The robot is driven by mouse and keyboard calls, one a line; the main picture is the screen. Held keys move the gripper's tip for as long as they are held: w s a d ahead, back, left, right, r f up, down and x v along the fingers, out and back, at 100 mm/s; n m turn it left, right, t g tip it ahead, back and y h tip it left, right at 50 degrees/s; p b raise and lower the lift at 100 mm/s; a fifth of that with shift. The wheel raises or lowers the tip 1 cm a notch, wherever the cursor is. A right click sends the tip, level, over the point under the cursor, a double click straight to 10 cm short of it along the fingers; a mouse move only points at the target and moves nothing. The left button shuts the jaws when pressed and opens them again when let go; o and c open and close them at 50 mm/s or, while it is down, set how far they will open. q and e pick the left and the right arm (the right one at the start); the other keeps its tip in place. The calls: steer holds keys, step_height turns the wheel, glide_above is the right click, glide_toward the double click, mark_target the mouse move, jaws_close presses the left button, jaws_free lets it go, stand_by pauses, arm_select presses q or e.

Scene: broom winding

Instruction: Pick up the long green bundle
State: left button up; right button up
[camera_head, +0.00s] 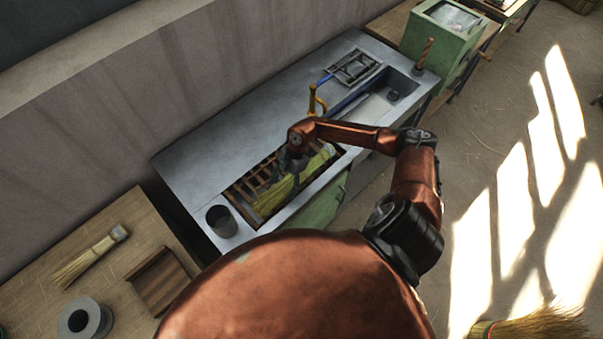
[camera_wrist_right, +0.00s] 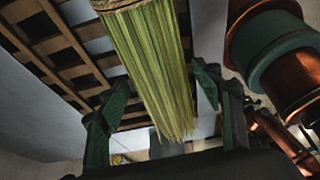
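The long green bundle (camera_head: 276,197) lies slantwise on a brown slatted rack (camera_head: 241,190) set in the grey bench top. Its yellow-green strands also show in the right wrist view (camera_wrist_right: 152,70), with a tied band at the top edge and loose ends toward the palm. My right gripper (camera_head: 291,167) is over the bundle's upper part in the head view. In the wrist view its two dark green fingers (camera_wrist_right: 163,78) are spread apart, one on each side of the bundle, with gaps showing. The arm hides part of the bundle. My left gripper is not in view.
The bench (camera_head: 195,155) has a sink (camera_head: 396,88) at its right end and a dark round cup (camera_head: 221,221) near its left front. A yellow fixture (camera_head: 315,102) stands behind my right gripper. A wooden table with a small broom (camera_head: 91,257) is at lower left.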

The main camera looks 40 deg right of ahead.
steer(key=c, duration=1.3)
steer(key=shift+o, duration=0.2)
